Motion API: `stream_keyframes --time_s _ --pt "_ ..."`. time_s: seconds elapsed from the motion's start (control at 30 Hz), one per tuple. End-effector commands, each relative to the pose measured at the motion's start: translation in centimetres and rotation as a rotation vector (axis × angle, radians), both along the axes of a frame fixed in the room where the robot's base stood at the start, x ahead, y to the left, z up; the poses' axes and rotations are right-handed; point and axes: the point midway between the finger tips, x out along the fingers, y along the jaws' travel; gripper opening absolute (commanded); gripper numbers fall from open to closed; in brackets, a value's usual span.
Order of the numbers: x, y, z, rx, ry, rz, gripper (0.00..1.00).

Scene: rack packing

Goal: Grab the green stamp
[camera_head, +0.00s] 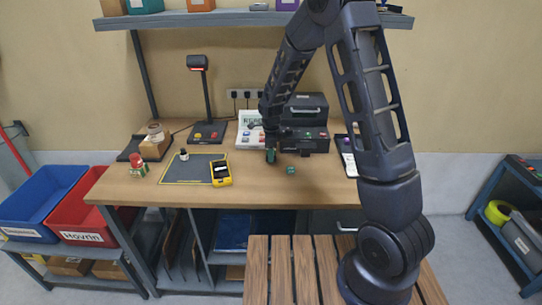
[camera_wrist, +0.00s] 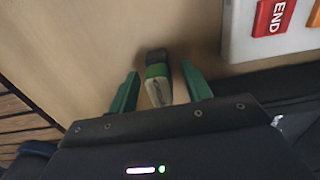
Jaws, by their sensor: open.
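The stamp (camera_wrist: 157,82) shows in the wrist view with a dark end, a green band and a pale body. It lies between the two green fingers of my gripper (camera_wrist: 160,87), with a gap on each side. My gripper is open and points down at the table. In the head view my gripper (camera_head: 271,156) is low over the back middle of the table, and I cannot make out the stamp there apart from the fingers. A small dark green object (camera_head: 291,170) sits on the table just right of my gripper; I cannot tell what it is.
A black machine (camera_head: 305,136) is close behind to the right. A yellow device (camera_head: 221,174) and grey mat (camera_head: 185,169) lie left. The front tabletop is clear.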

Motion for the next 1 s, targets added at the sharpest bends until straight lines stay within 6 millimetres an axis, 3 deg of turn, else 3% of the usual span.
stream_keyframes --time_s 0.27,0.53,0.83,1.0 --pt "0.0 0.0 -0.8 0.001 -0.001 0.000 0.49" --pt "0.0 0.0 -0.7 0.000 0.000 0.000 0.00" --pt "0.0 0.0 -0.5 0.001 -0.001 0.000 0.00" --pt "0.1 0.1 1.1 0.002 -0.003 0.000 0.00"
